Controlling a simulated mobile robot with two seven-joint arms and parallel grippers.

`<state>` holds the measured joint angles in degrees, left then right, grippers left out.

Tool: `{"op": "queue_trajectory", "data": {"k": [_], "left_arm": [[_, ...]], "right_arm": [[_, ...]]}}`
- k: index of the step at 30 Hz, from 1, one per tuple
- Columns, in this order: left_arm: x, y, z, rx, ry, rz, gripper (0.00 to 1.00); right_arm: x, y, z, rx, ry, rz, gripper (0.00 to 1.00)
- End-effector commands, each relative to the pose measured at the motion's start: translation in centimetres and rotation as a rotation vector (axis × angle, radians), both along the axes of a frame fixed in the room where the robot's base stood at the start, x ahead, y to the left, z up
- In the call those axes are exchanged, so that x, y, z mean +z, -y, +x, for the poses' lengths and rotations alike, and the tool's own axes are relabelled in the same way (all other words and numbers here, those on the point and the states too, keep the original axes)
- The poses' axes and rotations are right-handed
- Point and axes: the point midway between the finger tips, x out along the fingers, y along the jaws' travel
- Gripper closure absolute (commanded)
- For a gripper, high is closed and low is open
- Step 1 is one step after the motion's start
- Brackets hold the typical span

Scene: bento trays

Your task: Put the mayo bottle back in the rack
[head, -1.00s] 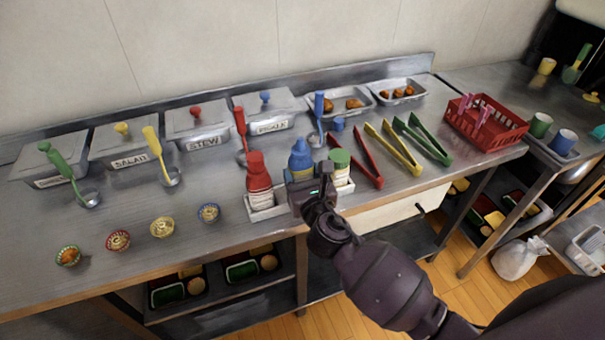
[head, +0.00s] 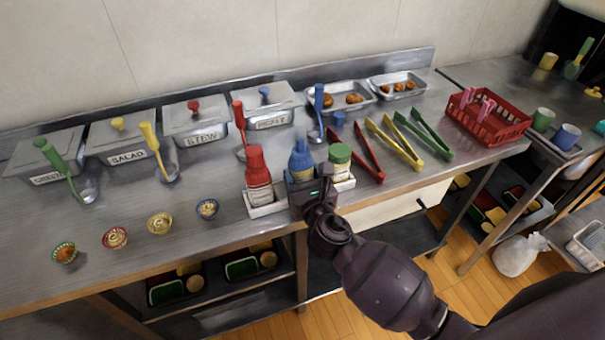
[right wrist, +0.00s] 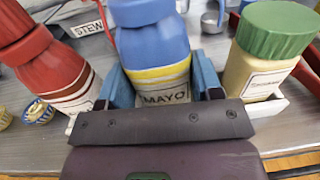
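The blue mayo bottle (head: 301,160) is upright between the red bottle (head: 258,175) and the green-lidded jar (head: 340,160), in line with the middle of the white rack (head: 266,210). Its MAYO label (right wrist: 165,97) faces me in the right wrist view. My right gripper (head: 304,184) is in front of the rack. Its blue fingers (right wrist: 160,88) lie close against both sides of the bottle and look shut on it. The bottle's base is hidden behind the gripper, so I cannot tell whether it rests on the rack floor. My left gripper is not in view.
Red, yellow and green tongs (head: 394,148) lie right of the rack. Lidded tins with ladles line the back. Several small bowls (head: 160,223) are at the front left. A red basket (head: 490,122) stands at the right.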

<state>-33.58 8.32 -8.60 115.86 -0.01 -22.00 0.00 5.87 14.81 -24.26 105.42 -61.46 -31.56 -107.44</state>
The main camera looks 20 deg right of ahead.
Motion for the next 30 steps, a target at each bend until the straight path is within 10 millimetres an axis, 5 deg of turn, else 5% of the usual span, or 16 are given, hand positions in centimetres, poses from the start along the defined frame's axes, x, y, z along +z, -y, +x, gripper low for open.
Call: {"op": "queue_trajectory", "data": {"k": [3, 9, 21, 30], "left_arm": [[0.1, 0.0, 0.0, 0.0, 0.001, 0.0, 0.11], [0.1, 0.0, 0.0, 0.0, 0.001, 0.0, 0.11], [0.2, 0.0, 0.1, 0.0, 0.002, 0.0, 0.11], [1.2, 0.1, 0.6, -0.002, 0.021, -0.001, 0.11]], "right_arm": [[0.1, 0.0, 0.0, 0.0, 0.002, 0.0, 0.45], [0.1, 0.0, 0.0, 0.0, 0.001, 0.0, 0.11], [0.0, 0.0, -0.1, 0.0, -0.001, 0.0, 0.11], [0.0, -0.1, -5.3, 0.0, -0.002, 0.001, 0.11]]}}
